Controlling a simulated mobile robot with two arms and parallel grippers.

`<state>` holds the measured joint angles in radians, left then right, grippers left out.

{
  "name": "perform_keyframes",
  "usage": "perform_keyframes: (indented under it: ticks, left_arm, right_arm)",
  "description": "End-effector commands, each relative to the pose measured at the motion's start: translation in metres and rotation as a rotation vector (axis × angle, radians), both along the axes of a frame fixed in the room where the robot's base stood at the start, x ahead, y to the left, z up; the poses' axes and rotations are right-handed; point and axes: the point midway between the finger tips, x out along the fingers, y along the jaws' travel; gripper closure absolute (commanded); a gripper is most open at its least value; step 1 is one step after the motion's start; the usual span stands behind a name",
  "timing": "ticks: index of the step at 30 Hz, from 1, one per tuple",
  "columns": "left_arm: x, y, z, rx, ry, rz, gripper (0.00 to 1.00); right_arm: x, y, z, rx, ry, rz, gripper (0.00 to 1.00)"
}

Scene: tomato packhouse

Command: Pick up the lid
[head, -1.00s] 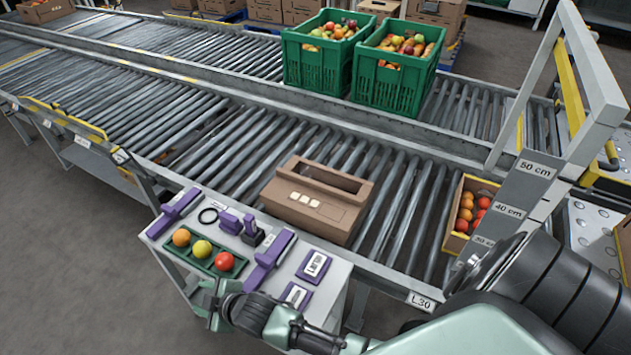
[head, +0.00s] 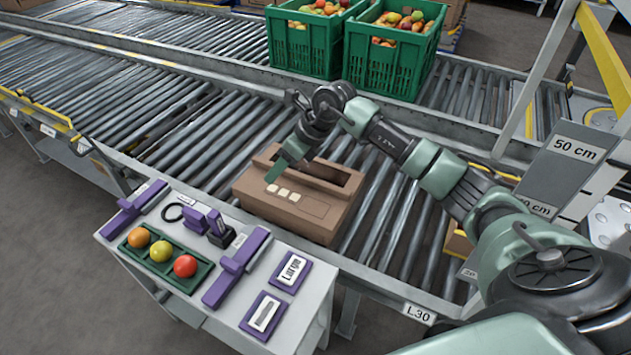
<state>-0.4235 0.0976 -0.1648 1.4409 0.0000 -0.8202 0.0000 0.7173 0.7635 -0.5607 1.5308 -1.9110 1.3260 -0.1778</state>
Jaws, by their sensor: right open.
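The brown cardboard lid (head: 316,212) is on the conveyor rollers, in the middle of the head view. It has a long opening along its far side and three pale squares on top. I cannot tell whether a carton is under it. My right gripper (head: 284,164) is open and points down over the lid's far left part, near the opening. One green finger shows clearly; the rest is hidden by the wrist. Whether the finger touches the lid is unclear. My left gripper is not in view.
Two green crates (head: 306,47) (head: 384,62) of produce stand on the far conveyor. A side table (head: 220,318) at the front holds a green tray (head: 192,287) with three tomatoes, purple gauges and label plates. A small carton (head: 459,244) is partly hidden behind my right arm.

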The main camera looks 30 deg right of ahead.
Motion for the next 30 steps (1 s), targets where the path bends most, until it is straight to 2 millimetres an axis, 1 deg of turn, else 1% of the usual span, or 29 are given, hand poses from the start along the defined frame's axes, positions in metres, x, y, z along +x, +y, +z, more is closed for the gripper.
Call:
perform_keyframes:
  ticks: [1,3,6,9,14,20,23,26,30]
  left_arm:
    - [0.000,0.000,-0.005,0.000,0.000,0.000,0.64]
    - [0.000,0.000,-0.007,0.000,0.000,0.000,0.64]
    - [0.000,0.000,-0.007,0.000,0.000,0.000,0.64]
    - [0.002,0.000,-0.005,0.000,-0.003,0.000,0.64]
    - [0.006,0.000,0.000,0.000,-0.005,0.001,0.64]
    - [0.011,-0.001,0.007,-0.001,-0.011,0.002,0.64]
    - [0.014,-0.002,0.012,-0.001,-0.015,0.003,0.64]
    - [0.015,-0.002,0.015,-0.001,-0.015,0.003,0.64]
    - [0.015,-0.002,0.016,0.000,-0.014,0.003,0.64]
  right_arm:
    - [0.000,-0.024,-0.001,-0.084,0.009,-0.017,0.56]
    - [-0.001,-0.048,0.000,-0.162,0.023,-0.038,0.56]
    - [-0.002,-0.065,0.000,-0.218,0.035,-0.057,0.56]
    - [0.001,-0.068,-0.008,-0.232,0.041,-0.063,0.56]
    - [0.008,-0.063,-0.024,-0.230,0.041,-0.062,0.56]
    - [0.022,-0.058,-0.050,-0.226,0.043,-0.061,0.56]
    - [0.026,-0.056,-0.062,-0.229,0.041,-0.060,0.56]
    - [0.028,-0.055,-0.067,-0.229,0.040,-0.061,0.56]
    - [0.029,-0.055,-0.068,-0.230,0.039,-0.060,0.56]
